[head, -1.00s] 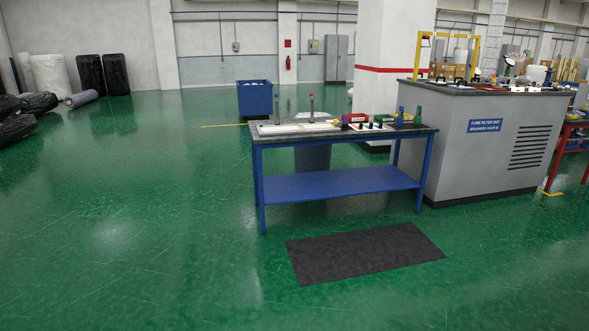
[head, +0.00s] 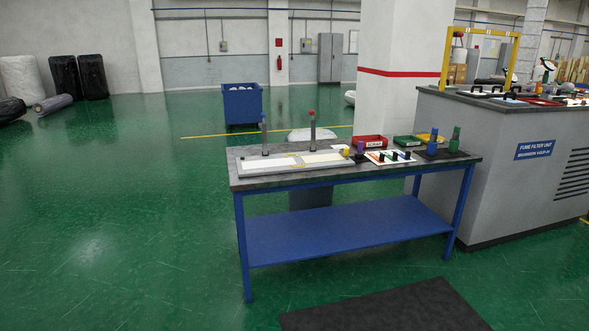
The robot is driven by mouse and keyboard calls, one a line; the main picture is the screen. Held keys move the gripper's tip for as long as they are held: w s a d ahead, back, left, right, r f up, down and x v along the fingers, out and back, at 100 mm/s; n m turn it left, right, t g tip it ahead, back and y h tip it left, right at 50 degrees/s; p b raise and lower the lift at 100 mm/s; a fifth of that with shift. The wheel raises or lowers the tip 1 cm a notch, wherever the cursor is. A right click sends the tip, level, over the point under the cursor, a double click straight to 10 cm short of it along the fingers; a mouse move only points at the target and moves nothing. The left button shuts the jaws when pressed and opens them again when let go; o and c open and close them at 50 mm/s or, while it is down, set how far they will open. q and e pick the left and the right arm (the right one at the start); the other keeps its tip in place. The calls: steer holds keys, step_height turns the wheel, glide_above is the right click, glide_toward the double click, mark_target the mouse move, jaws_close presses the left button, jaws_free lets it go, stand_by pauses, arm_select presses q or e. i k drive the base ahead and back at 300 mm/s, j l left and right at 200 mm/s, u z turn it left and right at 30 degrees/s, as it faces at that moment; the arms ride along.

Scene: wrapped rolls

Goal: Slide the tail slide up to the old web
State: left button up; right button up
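A long flat fixture (head: 262,169) lies on the left part of the blue-legged workbench (head: 335,174). It carries a left pale strip (head: 264,162) and a right pale strip (head: 322,156), with a small yellow piece (head: 295,161) between them. Two upright grey posts stand behind the strips; the right post (head: 312,128) has a red top. At this distance I cannot tell which part is the tail slide and which is the old web, or whether they touch. Neither of my grippers is in view.
Red (head: 370,141) and green (head: 406,141) bins and small bottles stand on the bench's right half. A dark mat (head: 390,308) lies in front of the bench. A grey fume filter unit (head: 500,165) stands close at right.

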mark_target(341, 156)
steer(key=i+z, duration=0.1)
steer(key=i, duration=0.8)
steer(key=i+j, duration=0.2)
steer(key=i, duration=0.75)
steer(key=l+z, duration=0.05)
